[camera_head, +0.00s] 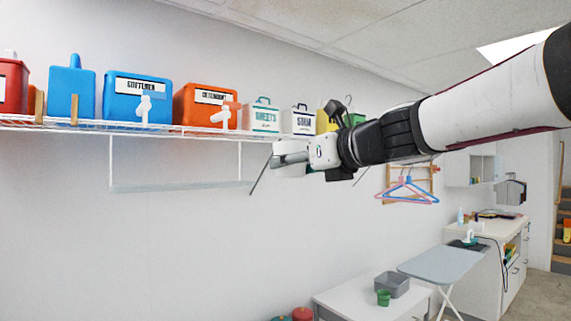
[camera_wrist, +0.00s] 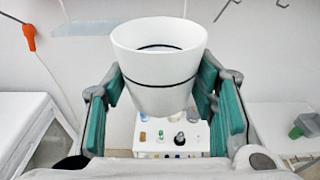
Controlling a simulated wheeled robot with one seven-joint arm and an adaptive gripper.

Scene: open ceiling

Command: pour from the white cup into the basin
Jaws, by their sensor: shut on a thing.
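The white cup (camera_wrist: 158,68), with a thin dark line around it, is between the teal-padded fingers of my gripper (camera_wrist: 162,88) in the wrist view. The gripper is shut on its sides. The cup's open rim faces up in that picture; what is inside cannot be made out. In the head view my gripper (camera_head: 283,159) is in the air in front of the wall, below the shelf; the cup is not clear there. The grey basin (camera_head: 393,284) stands low on a white table, below and right of my gripper, and shows at the wrist view's right edge (camera_wrist: 311,124).
A green cup (camera_head: 383,298) stands beside the basin on the white table (camera_head: 345,299). A wire shelf (camera_head: 190,130) with several dispensers and boxes is above left of my gripper. Hangers (camera_head: 407,190) and an ironing board (camera_head: 440,262) are at right.

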